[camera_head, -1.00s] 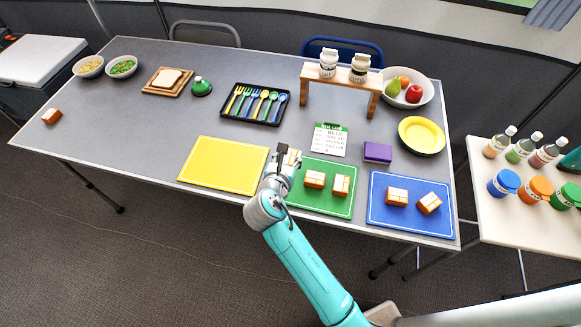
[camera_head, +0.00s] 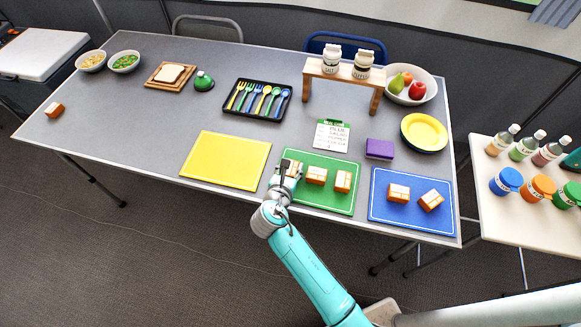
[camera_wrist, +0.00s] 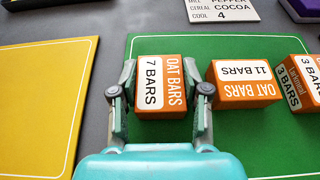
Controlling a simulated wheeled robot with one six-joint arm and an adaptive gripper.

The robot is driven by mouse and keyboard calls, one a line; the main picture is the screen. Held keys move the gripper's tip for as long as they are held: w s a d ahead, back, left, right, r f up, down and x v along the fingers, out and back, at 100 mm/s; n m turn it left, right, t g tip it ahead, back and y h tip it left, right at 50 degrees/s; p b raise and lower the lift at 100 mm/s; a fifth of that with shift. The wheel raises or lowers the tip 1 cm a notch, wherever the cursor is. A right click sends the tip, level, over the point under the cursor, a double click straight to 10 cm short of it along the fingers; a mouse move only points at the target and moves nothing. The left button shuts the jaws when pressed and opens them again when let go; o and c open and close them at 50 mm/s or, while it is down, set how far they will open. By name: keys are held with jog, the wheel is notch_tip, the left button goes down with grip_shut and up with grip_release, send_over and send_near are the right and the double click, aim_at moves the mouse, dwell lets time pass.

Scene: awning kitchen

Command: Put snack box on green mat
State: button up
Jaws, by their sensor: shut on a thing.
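My gripper (camera_wrist: 160,100) is shut on an orange and white snack box (camera_wrist: 160,85) labelled "OAT BARS 7 BARS", with a finger on either side of it. In the wrist view the held box is over the left part of the green mat (camera_wrist: 190,160); I cannot tell whether it touches the mat. In the head view my gripper (camera_head: 287,172) is at the mat's left side and partly hides the box. Two more snack boxes, one marked "11 BARS" (camera_wrist: 246,84) and one at its right (camera_wrist: 302,83), lie on the green mat to the right of the held box.
A yellow mat (camera_head: 225,160) lies left of the green one, and a blue mat (camera_head: 412,225) with two snack boxes lies right. A menu clipboard (camera_head: 332,136) and a purple box (camera_head: 380,149) lie behind.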

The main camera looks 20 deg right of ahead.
jog(key=o, duration=1.1)
jog(key=shift+f, duration=0.1)
jog(key=shift+o, duration=0.2)
jog(key=shift+s+a+r, duration=0.1)
jog(key=shift+r, duration=0.1)
jog(key=v, duration=1.1)
jog(key=shift+s+a+r, duration=0.15)
jog(key=shift+s+r, duration=0.05)
jog(key=shift+s, duration=0.1)
jog(key=shift+a, duration=0.1)
